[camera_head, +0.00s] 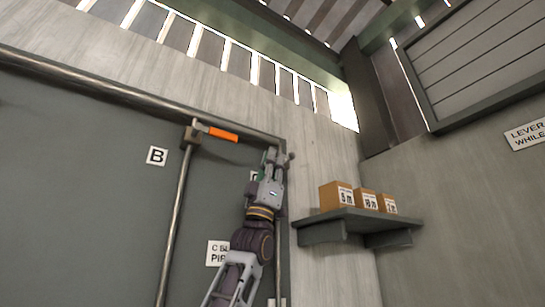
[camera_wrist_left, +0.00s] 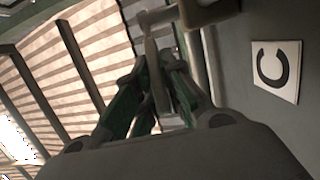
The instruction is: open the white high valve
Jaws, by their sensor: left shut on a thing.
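My left gripper (camera_head: 272,157) is raised high against the grey panel, at the top of the pipe by the panel's right edge. In the left wrist view its green fingers (camera_wrist_left: 157,62) are shut around a thin pale lever, the handle of the white valve (camera_wrist_left: 152,75). The lever runs up from between the fingers towards the grey valve body (camera_wrist_left: 190,14) at the top. In the head view the gripper hides most of this valve. My right gripper is in neither view.
An orange-handled valve (camera_head: 222,134) sits on the pipe to the left, near a B label (camera_head: 157,156). A C label (camera_wrist_left: 275,70) is right of the fingers in the wrist view. A shelf (camera_head: 350,219) with boxes (camera_head: 336,195) juts from the wall at right.

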